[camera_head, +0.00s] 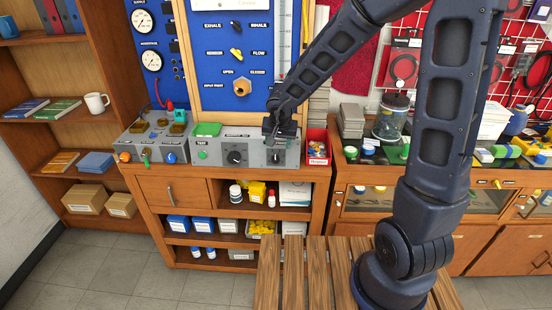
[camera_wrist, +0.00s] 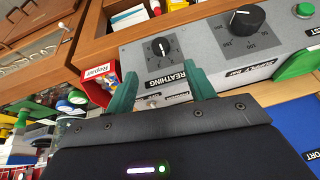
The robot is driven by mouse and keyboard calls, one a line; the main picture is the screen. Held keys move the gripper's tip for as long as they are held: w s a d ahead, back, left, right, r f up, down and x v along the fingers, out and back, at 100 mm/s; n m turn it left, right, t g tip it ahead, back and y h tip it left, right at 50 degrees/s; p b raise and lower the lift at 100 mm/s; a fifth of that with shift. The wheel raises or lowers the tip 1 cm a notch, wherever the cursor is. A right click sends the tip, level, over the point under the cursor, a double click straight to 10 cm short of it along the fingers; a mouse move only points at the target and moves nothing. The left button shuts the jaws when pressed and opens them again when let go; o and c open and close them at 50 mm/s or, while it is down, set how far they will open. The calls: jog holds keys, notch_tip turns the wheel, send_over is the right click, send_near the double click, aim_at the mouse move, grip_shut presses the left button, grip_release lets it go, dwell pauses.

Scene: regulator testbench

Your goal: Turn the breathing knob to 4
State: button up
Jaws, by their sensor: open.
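The breathing knob (camera_wrist: 161,48) is a small black dial with a white pointer line on the sloped grey panel, above its "BREATHING" label in the wrist view. It is surrounded by a printed scale whose numbers are too small to read surely. My gripper (camera_wrist: 160,74) is open and empty, its two green fingers apart. The knob appears between and beyond the fingertips, with no visible contact. In the head view my gripper (camera_head: 281,131) hangs over the right end of the grey test console (camera_head: 215,146), and partly covers the panel there.
A larger black supply knob (camera_wrist: 243,19) and a green button (camera_wrist: 304,10) are on the same panel. A red repair bin (camera_head: 317,148) stands close to the console's right end. A blue regulator board (camera_head: 235,60) rises behind it. A slatted wooden surface (camera_head: 315,275) lies in front.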

aim_at(276, 158)
jog(key=shift+x, duration=5.4)
jog(key=c, duration=1)
